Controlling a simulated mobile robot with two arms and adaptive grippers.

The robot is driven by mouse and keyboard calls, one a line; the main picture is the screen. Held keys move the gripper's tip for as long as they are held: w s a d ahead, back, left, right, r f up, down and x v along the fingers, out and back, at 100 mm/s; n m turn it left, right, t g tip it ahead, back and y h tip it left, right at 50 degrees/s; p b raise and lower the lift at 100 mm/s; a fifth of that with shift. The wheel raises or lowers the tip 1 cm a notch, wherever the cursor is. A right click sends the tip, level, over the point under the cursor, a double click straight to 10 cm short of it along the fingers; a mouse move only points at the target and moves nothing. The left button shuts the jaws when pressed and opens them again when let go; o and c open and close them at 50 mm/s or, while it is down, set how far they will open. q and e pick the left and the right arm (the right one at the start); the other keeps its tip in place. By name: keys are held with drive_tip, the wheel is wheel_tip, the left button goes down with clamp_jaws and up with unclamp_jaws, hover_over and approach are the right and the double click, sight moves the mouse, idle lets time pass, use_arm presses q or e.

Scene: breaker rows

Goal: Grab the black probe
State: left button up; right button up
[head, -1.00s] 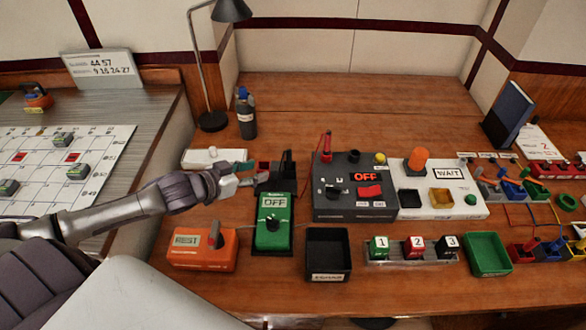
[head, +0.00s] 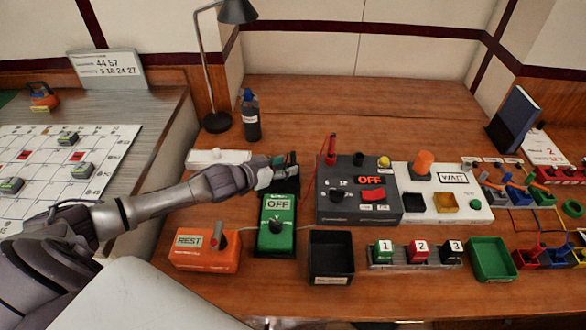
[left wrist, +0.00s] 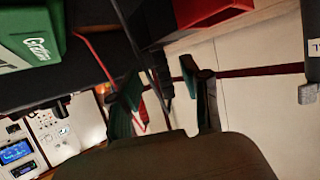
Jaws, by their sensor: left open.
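The green meter box (head: 276,222), marked OFF with a black knob, stands in front of a small dark holder. My left gripper (head: 279,172) is at that holder, just behind the meter, with its jaws open. The black probe appears as a thin dark upright shape in the left wrist view (left wrist: 161,72), between the two fingers and not clearly gripped. In the head view my fingers mostly cover it. A red part (left wrist: 205,9) shows above it in the wrist view. My right gripper is not in view.
A dark switch panel (head: 340,203) with a red upright probe (head: 331,150) stands close to the right. An orange REST box (head: 195,252) and a black tray (head: 330,274) are in front. A bottle (head: 250,115) and lamp stand behind.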

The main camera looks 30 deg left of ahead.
sight(291, 163)
use_arm(q)
drive_tip(key=x, duration=0.4)
drive_tip(key=shift+w, duration=0.1)
clamp_jaws()
